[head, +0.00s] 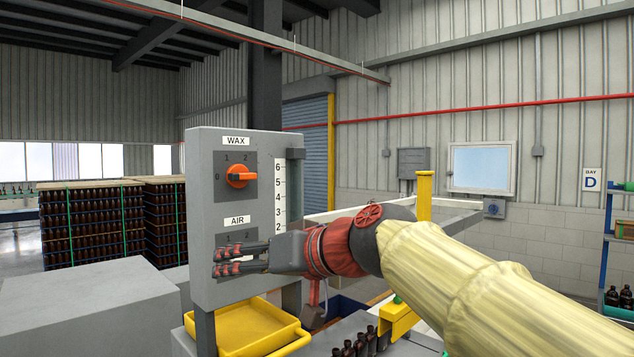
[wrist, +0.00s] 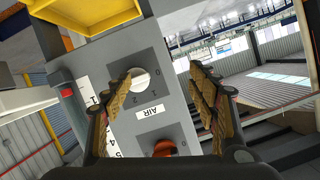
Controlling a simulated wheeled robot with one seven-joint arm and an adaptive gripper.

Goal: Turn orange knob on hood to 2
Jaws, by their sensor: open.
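The orange knob (head: 238,176) is on the upper part of a grey control box (head: 205,290), under the WAX label, with marks 0, 1 and 2 around it. Its grip bar lies roughly level, in line with the 0; which end points is unclear. My gripper (head: 217,262) is open in front of the lower AIR dial, well below the orange knob, and hides that dial's knob in the head view. In the wrist view, which is turned over, my open gripper (wrist: 161,76) has the pale AIR knob (wrist: 141,80) between its fingers in the picture. The orange knob (wrist: 165,148) is partly hidden at the bottom.
A white number scale (head: 280,195) runs along the box's right side. A yellow tray (head: 255,325) juts out under the box. Dark bottles (head: 360,345) stand low beside the tray. A grey block (head: 90,310) is at left; stacked bottle pallets (head: 80,225) stand behind.

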